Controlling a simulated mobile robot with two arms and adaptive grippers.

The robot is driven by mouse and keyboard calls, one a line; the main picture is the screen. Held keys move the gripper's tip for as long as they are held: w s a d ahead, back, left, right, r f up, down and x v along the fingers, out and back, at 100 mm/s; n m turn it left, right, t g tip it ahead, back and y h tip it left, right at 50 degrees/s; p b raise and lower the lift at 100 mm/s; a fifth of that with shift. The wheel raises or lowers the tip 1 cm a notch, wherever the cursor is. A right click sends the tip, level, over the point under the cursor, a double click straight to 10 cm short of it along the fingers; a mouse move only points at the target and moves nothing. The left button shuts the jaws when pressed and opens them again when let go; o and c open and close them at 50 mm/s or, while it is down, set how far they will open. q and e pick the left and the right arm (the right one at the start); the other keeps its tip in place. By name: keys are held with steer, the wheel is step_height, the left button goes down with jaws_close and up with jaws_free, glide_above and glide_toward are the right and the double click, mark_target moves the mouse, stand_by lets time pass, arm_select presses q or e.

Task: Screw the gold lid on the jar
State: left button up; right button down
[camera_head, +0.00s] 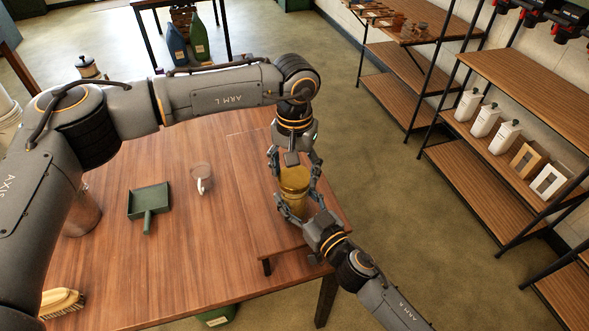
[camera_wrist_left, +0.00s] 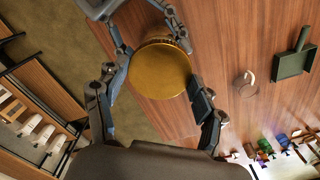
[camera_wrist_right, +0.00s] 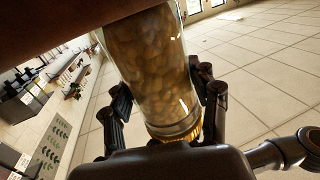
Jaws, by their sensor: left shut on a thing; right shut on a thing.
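The gold lid (camera_head: 294,179) sits on top of the jar (camera_head: 297,206) on a raised board at the right end of the table. My left gripper (camera_head: 294,172) comes down from above with its fingers on both sides of the lid; the left wrist view shows the round lid (camera_wrist_left: 160,70) between its fingers. My right gripper (camera_head: 300,214) is shut around the jar from the front right. The right wrist view shows the glass jar (camera_wrist_right: 150,62), filled with rounded brownish things, between its fingers, with the lid's gold rim (camera_wrist_right: 180,132) near the palm. Whether the lid is fully seated is unclear.
A brush (camera_head: 62,302) lies at the front left. Shelves stand to the right, beyond open floor.

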arm_select(q)
steer(key=m, duration=0.4)
steer(key=shift+m, duration=0.3)
steer(key=o, duration=0.8)
steer(key=shift+r, duration=2.3)
steer(key=shift+c, duration=0.5)
